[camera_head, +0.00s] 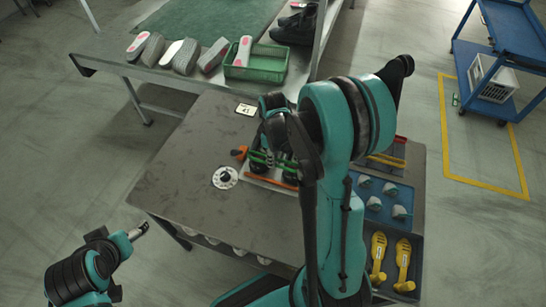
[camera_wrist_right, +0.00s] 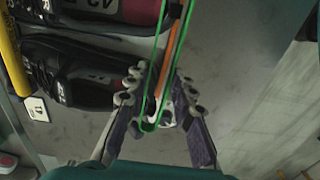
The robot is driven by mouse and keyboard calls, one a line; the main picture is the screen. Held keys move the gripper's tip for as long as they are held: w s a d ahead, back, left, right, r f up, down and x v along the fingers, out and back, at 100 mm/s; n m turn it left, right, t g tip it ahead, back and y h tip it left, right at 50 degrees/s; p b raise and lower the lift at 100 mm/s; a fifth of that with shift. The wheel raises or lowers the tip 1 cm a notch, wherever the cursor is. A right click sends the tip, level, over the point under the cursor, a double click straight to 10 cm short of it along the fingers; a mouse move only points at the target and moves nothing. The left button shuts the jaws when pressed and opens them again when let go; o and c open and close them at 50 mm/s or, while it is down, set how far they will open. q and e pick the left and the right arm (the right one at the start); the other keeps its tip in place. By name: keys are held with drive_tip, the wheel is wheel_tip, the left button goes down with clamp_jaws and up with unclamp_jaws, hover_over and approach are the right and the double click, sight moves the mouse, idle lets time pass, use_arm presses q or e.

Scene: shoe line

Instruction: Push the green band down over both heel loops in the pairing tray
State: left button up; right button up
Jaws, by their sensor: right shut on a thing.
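My right gripper (camera_wrist_right: 160,110) is shut on the green band (camera_wrist_right: 149,126). The band forms a long narrow loop running up out of the wrist view. It also shows as green strips in the head view (camera_head: 258,158). A pair of dark shoes (camera_wrist_right: 70,75) lies to the left of the fingers in the wrist view; they appear partly behind my arm in the head view (camera_head: 289,178). The pairing tray (camera_head: 252,180) is mostly hidden under them. The heel loops cannot be made out. My left gripper (camera_head: 138,232) is low at the left, away from the tray.
An orange strip (camera_head: 272,184) lies along the tray's front. The table's left is clear.

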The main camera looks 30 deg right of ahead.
drive_tip(key=shift+f, duration=0.2)
drive_tip(key=o, duration=0.9)
wheel_tip(320, 180, up, 9)
drive_tip(key=p, duration=0.6)
idle(0.5)
idle(0.3)
